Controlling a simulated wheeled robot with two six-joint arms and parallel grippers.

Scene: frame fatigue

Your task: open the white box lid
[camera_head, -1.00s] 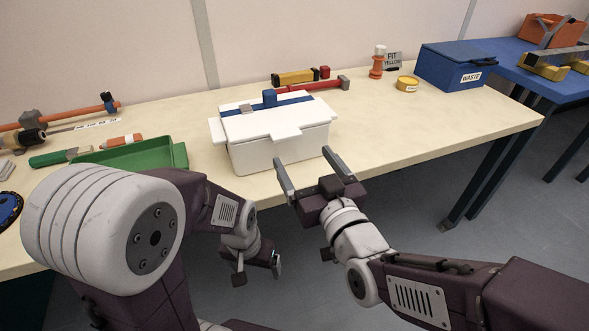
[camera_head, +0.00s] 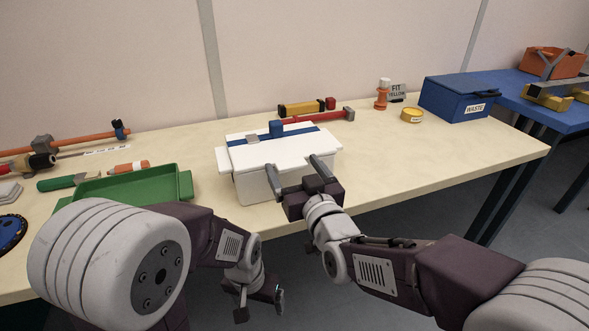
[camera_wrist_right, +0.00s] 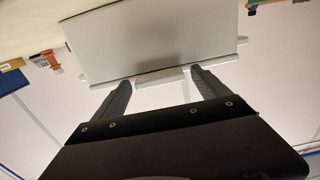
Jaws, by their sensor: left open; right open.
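The white box (camera_head: 264,183) stands on the table near its front edge. Its white lid (camera_head: 283,150) is closed and has a blue strip, with a blue block and a small grey piece on top. My right gripper (camera_head: 296,176) is open and empty at the box's front, with its fingers on either side of the lid's front tab. In the right wrist view the box's front face (camera_wrist_right: 160,45) and the tab (camera_wrist_right: 160,78) show ahead of the fingers (camera_wrist_right: 161,88); contact cannot be told. My left gripper (camera_head: 260,304) is open and empty, low in front of the table.
A green tray (camera_head: 182,186) lies left of the box, with tools beyond it. A red-handled hammer (camera_head: 325,116) and a yellow tool (camera_head: 300,108) lie behind the box. A blue waste box (camera_head: 455,97) stands at the right.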

